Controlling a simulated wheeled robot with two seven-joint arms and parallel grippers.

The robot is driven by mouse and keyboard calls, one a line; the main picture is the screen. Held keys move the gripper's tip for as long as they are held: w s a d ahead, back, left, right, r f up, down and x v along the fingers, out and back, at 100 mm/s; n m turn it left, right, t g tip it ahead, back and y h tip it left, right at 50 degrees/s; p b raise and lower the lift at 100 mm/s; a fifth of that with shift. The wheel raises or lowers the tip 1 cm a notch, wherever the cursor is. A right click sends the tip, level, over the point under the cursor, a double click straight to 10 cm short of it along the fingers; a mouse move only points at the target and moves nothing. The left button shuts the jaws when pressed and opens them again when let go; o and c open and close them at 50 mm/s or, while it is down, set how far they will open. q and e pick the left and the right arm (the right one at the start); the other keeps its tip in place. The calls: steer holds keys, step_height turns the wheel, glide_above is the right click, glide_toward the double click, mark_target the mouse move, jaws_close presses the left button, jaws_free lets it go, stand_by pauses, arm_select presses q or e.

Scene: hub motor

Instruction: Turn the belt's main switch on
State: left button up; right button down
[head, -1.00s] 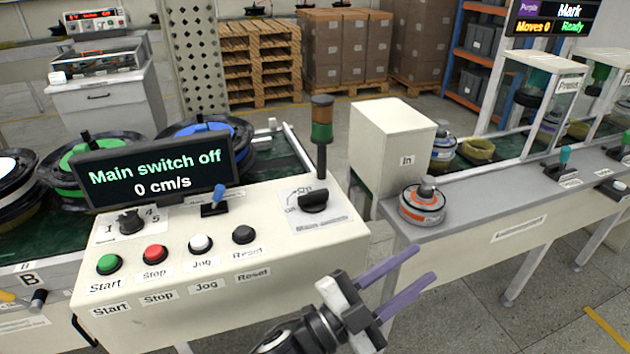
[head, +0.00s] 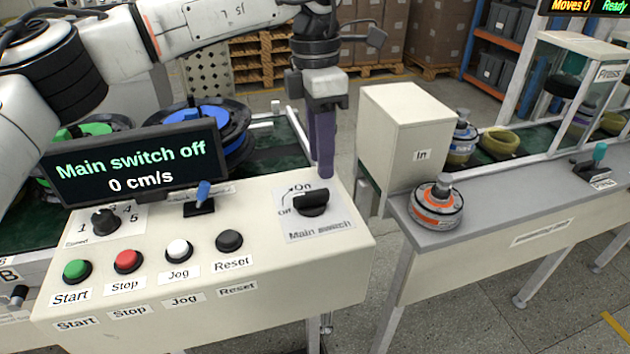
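The main switch (head: 312,204) is a black rotary knob on the right of the cream control panel, with its bar lying roughly sideways between the "Off" and "On" labels. The display (head: 135,170) reads "Main switch off" and "0 cm/s". My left gripper (head: 324,172) reaches in from the top left and points down, its purple fingers just above and behind the knob, with no clear contact. The fingers overlap in this view, so their gap is hidden. My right gripper is not in view.
Green start (head: 77,271), red stop (head: 127,262), white and dark buttons sit left of the knob. A blue-handled lever (head: 203,195) and a speed dial (head: 105,222) are behind them. A white box (head: 405,140) and an orange-banded motor (head: 436,207) stand to the right.

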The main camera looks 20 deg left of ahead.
mark_target(311, 193)
arm_select(q)
steer(key=shift+y, duration=0.4)
steer(key=f, duration=0.3)
steer(key=a+f, duration=0.1)
steer(key=f, duration=0.2)
steer(key=a+f+p, duration=0.1)
steer(key=f, duration=0.1)
steer(key=shift+w+f, duration=0.3)
steer(key=shift+f, duration=0.1)
jaws_close()
